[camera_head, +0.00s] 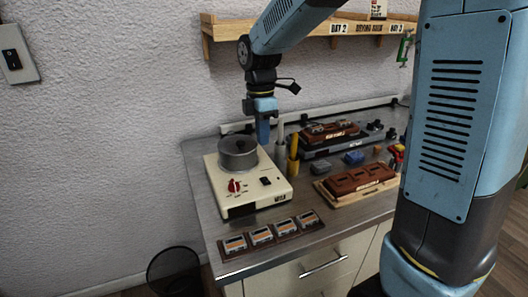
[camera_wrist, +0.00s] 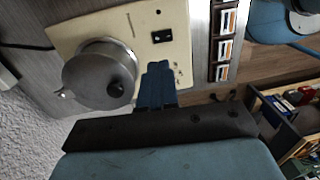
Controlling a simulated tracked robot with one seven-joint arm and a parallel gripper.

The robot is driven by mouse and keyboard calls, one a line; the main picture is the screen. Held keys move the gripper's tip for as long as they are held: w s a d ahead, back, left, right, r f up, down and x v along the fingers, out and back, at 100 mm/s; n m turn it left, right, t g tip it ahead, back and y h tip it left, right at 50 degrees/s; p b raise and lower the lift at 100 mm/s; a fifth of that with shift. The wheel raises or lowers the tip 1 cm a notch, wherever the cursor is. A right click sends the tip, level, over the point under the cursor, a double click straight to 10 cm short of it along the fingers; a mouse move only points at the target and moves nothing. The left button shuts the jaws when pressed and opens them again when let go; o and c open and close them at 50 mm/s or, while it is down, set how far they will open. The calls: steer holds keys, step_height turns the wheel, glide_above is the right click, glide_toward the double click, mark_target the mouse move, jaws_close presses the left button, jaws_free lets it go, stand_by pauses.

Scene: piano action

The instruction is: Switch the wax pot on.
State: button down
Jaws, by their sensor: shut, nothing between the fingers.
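The wax pot is a cream base unit (camera_head: 250,200) with a grey metal lidded pot (camera_head: 238,153), on the counter in the head view. Its front carries a red dial knob (camera_head: 234,186) at left and a small black switch (camera_head: 265,181) at right. In the wrist view the base (camera_wrist: 185,20), pot (camera_wrist: 88,82) and black switch (camera_wrist: 162,36) show; the red knob does not, and my fingers cover part of the panel. My gripper (camera_head: 263,140) points down, shut and empty, above and behind the unit, right of the pot. Its blue fingers (camera_wrist: 158,68) appear just below the switch in the wrist view.
Yellow-handled and grey tools (camera_head: 293,155) stand right of the unit. A rack of several small labelled blocks (camera_head: 272,236) lies along the counter's front edge. A brown block on a wooden board (camera_head: 358,181) is at right. A shelf (camera_head: 310,27) runs along the wall above.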

steer(key=shift+w+r, duration=0.15)
steer(key=shift+r, duration=1.3)
steer(key=s+d+r+m+t, duration=0.3)
steer(key=s+d+m, duration=0.6)
steer(key=s+m, duration=0.1)
steer(key=s+d+r+m+t, duration=0.3)
steer(key=s+d+m, duration=0.6)
steer(key=m, duration=0.2)
steer(key=shift+s+r+t, duration=0.3)
steer(key=shift+s+t, duration=0.1)
